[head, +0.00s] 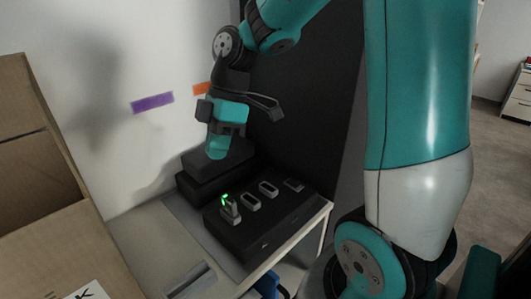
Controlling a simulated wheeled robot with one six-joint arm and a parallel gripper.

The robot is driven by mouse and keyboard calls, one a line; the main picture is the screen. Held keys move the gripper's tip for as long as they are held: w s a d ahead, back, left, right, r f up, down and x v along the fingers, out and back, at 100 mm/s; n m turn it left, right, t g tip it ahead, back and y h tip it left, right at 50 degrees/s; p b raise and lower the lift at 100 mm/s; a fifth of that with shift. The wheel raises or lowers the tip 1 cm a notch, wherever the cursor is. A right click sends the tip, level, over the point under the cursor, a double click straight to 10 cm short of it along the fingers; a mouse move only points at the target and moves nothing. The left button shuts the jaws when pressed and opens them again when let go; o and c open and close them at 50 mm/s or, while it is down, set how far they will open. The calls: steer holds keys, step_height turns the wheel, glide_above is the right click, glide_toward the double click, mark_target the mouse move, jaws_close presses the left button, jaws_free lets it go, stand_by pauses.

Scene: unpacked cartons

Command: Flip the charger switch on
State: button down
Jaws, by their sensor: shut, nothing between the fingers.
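The black charger (275,236) lies on a small light table, with a row of light-rimmed slots on its top. A small grey device (231,213) stands in the leftmost slot, and a green light shows on it. A stepped black block (190,190) rises behind the charger. My gripper (216,152) is shut and empty, with its teal fingertips pointing down at the block's top. I cannot tell whether the fingertips touch it. I cannot make out a switch; my gripper may hide it.
An open cardboard carton (35,165) stands at the left. A dark panel (305,120) rises behind the table (158,232). Purple (152,103) and orange (201,88) strips mark the white wall. A drawer cabinet (520,95) stands far right, with open floor before it.

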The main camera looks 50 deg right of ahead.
steer(key=s+a+r+m, duration=0.1)
steer(key=s+a+m, duration=0.6)
steer(key=s+a, duration=0.5)
steer(key=s, duration=0.3)
steer(key=shift+s+a+r, duration=0.15)
steer(key=shift+s+a, duration=0.05)
steer(key=shift+a, duration=0.2)
